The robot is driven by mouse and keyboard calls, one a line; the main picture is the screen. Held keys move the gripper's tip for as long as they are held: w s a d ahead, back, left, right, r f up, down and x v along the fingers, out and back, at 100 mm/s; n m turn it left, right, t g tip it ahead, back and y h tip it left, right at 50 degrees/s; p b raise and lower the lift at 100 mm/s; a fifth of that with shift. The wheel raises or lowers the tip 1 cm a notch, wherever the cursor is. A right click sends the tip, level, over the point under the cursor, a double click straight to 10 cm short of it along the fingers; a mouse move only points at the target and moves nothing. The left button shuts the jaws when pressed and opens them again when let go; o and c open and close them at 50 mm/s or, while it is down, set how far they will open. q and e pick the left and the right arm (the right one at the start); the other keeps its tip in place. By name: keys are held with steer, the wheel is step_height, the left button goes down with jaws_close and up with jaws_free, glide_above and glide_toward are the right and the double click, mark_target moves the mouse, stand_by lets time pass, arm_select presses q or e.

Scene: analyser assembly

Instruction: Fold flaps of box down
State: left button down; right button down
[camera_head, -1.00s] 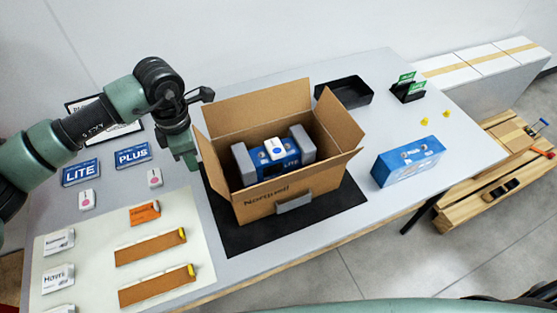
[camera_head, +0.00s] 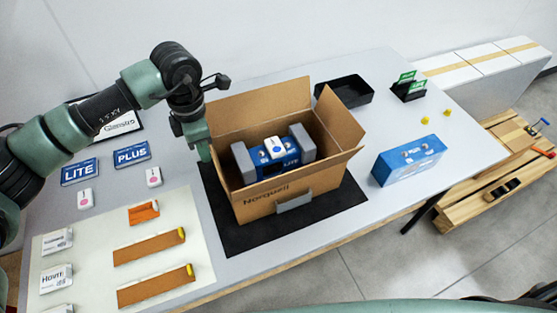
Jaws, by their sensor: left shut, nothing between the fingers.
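An open brown cardboard box (camera_head: 260,206) stands on a black mat (camera_head: 228,236) on the table. Its back flap (camera_head: 260,108) stands up, and its right flap (camera_head: 340,122) leans outward. The left flap (camera_head: 218,168) is partly hidden beside my gripper. A blue LITE analyser (camera_head: 290,160) sits inside between grey end pieces (camera_head: 243,162). My left gripper (camera_head: 204,155) is shut and empty, pointing down at the box's left side, at or very near the left flap; I cannot tell whether they touch. My right gripper does not show.
A blue box (camera_head: 408,160) stands to the right, with a black tray (camera_head: 345,92) and a black holder with green cards (camera_head: 408,90) behind. LITE and PLUS cards (camera_head: 132,154) and a pale mat (camera_head: 90,255) with labels lie left.

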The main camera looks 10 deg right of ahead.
arm_select(q)
steer(key=d+b, duration=0.2)
steer(key=w+d+f+b, duration=0.1)
steer(key=d+b, duration=0.1)
steer(key=d, duration=0.1)
steer(key=w+d+f+b, duration=0.1)
steer(key=d+b, duration=0.1)
steer(key=d, duration=0.1)
steer(key=shift+w+f, duration=0.15)
steer(key=shift+f, duration=0.05)
steer(key=shift+w+d+f, duration=0.1)
steer(key=shift+d+f, duration=0.15)
steer(key=shift+d, duration=0.05)
steer(key=shift+w+d+f+b, duration=0.1)
steer(key=shift+d+f+b, duration=0.3)
steer(key=shift+f+b, duration=0.55)
steer(key=shift+r, duration=0.2)
steer(key=shift+f, duration=0.25)
steer(key=shift+r, duration=0.1)
